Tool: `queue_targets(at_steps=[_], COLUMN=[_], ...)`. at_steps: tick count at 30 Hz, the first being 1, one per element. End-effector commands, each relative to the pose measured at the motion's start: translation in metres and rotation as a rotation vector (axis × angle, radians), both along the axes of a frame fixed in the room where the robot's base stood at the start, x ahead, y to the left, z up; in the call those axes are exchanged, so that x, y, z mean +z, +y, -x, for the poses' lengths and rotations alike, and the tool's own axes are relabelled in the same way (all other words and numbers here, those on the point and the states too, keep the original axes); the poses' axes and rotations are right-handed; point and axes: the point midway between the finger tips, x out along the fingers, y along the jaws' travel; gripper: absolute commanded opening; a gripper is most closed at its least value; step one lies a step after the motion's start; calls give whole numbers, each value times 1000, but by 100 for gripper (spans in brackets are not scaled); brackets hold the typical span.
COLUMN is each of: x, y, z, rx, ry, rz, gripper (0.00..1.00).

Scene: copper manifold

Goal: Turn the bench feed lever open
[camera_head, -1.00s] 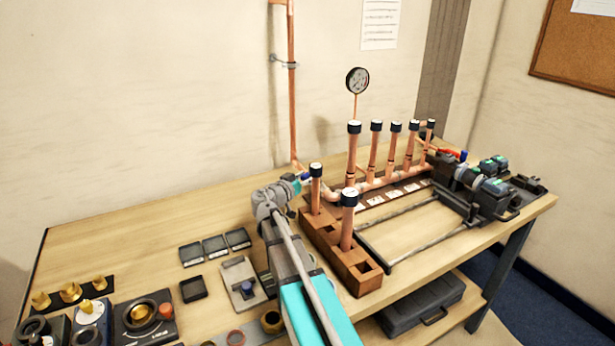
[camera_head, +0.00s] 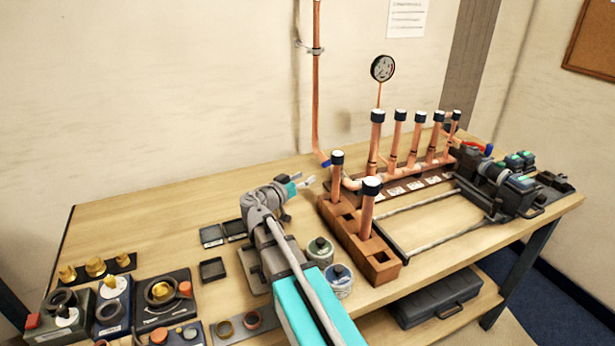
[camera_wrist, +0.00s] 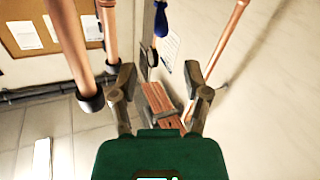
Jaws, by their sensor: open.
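The feed lever, seen as a small blue handle (camera_head: 323,161), sits at the foot of the vertical copper pipe (camera_head: 316,90) by the wall. A blue handle also shows at the top of the wrist view (camera_wrist: 161,20), beyond my fingers. I cannot tell its exact angle to the pipe. My gripper (camera_head: 304,182) is to the left of and nearer than the handle in the head view, apart from it. In the wrist view my gripper (camera_wrist: 160,80) has its two fingers spread, with nothing held between them.
Upright copper tubes with black caps stand in a wooden block (camera_head: 385,268) right of my arm. The manifold (camera_head: 405,178) and a pressure gauge (camera_head: 382,68) are behind it. Small trays (camera_head: 212,270) and fittings lie to the left. Bare bench (camera_head: 160,225) is free at the back left.

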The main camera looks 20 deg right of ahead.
Motion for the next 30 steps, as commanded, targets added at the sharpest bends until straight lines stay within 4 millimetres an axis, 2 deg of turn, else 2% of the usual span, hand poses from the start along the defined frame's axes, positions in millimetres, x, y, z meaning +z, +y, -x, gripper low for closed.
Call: queue_targets(at_steps=[7,8,17,23,30], x=[0,0,2,5,11], y=[0,0,2,5,11], z=[0,0,-8,-25,-52], rx=[0,0,-15,-58,-127], ry=[0,0,65,239,554], rz=[0,0,24,82,169], gripper=[61,57,1,0,0])
